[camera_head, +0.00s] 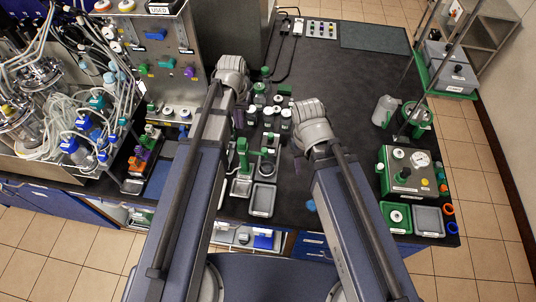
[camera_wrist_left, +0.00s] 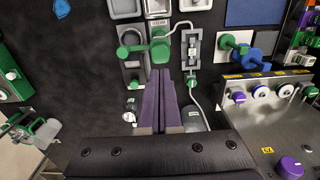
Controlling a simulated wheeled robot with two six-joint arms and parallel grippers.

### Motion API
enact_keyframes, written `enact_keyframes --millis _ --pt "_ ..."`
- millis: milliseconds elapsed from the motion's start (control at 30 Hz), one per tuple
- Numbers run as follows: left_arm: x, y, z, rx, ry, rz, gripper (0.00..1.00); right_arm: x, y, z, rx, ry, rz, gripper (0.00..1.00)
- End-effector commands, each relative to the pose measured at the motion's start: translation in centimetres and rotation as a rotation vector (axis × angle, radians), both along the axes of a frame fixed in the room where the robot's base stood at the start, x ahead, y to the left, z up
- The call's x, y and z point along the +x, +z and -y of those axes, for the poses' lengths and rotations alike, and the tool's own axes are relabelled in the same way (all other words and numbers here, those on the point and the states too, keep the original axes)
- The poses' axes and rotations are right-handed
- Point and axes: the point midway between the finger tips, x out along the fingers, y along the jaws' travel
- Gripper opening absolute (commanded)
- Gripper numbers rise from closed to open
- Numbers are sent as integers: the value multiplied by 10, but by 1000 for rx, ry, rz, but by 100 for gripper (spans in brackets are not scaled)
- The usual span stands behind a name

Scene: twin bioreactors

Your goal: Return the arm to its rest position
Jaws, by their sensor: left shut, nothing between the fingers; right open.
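My left arm reaches up the middle of the head view and bends down over the black bench at its grey wrist. My left gripper (camera_head: 239,118) is mostly hidden under that wrist. In the left wrist view its purple fingers (camera_wrist_left: 160,76) are shut together with nothing between them, pointing at a green-topped device (camera_wrist_left: 160,45) on the bench. I cannot tell how high above it they are. My right arm stretches over the bench to the right of the left arm. My right gripper (camera_head: 297,166) is largely hidden by its wrist; it is open, with no object visible in it.
The bioreactor vessels (camera_head: 38,95) with tangled tubing stand at the left. A steel panel (camera_head: 165,65) with coloured knobs is close to my left wrist. Bottles and trays (camera_head: 263,198) crowd between the arms. A green instrument box (camera_head: 405,172) stands right. The bench's far right is clearer.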

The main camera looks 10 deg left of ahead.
Motion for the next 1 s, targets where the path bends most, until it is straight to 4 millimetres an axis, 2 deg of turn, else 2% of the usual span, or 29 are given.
enact_keyframes --millis 167,400,533,700,1000 --pt "-25 -39 23 13 -49 -9 0 0 -39 0 -1 1 1 50" --pt "-88 -116 72 59 -179 -28 0 1 -117 0 -1 5 2 50" --pt "-116 -145 89 79 -237 -34 0 1 -146 0 -2 7 3 50" --pt "-137 -166 101 98 -283 -39 0 1 -167 0 -2 9 3 50" --pt "-143 -168 105 105 -297 -40 0 1 -169 0 -2 9 3 50"
